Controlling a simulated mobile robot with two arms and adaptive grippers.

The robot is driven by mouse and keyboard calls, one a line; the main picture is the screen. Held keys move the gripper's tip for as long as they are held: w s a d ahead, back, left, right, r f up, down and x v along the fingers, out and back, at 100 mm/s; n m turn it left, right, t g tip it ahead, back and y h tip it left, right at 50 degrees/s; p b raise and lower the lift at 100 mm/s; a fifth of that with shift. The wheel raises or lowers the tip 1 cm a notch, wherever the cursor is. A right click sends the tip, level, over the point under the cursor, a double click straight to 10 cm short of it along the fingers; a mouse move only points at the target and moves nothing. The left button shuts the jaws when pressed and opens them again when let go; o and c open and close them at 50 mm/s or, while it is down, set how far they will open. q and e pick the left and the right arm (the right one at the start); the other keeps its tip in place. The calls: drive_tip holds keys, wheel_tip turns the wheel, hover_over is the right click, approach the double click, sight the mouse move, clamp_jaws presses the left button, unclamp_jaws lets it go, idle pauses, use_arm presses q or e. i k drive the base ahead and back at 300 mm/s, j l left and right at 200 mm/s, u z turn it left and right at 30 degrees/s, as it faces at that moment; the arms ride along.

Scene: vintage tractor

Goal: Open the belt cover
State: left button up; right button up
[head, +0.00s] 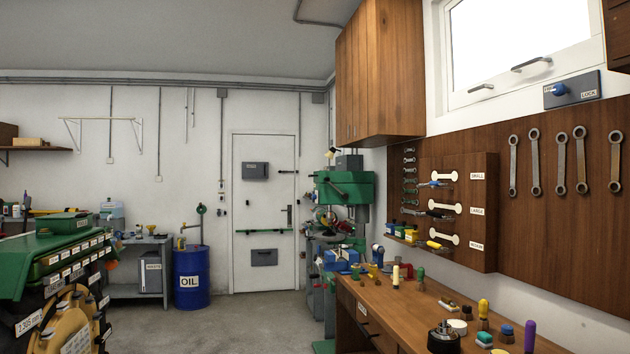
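A green machine that looks like a drill press stands past the far end of the workbench, right of the door. Its boxy green head housing (356,188) has a dark handle on its front and looks closed. This housing may be the belt cover, but no label on it is readable. The lower part of the machine is partly hidden by clutter and the bench. Neither my left nor my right gripper is in view.
A wooden workbench (385,305) with jars and brushes runs along the right, below a wrench board (560,220). A green vintage machine (45,255) fills the left edge. A blue oil drum (190,280) stands left of the white door (264,190). Grey floor (240,325) between is clear.

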sight(336, 176)
drive_tip(key=i+j+u, duration=0.2)
drive_tip(key=i, duration=0.2)
drive_tip(key=i+u, duration=0.2)
drive_tip(key=i, duration=0.25)
drive_tip(key=i+u, duration=0.2)
drive_tip(key=i, duration=2)
drive_tip(key=i+j+z, duration=0.15)
drive_tip(key=i+z, duration=0.3)
drive_tip(key=i, duration=0.2)
drive_tip(key=i+j+z, duration=0.4)
drive_tip(key=i, duration=0.25)
drive_tip(key=i+j+z, duration=0.45)
drive_tip(key=i+j, duration=0.1)
drive_tip(key=j, duration=0.05)
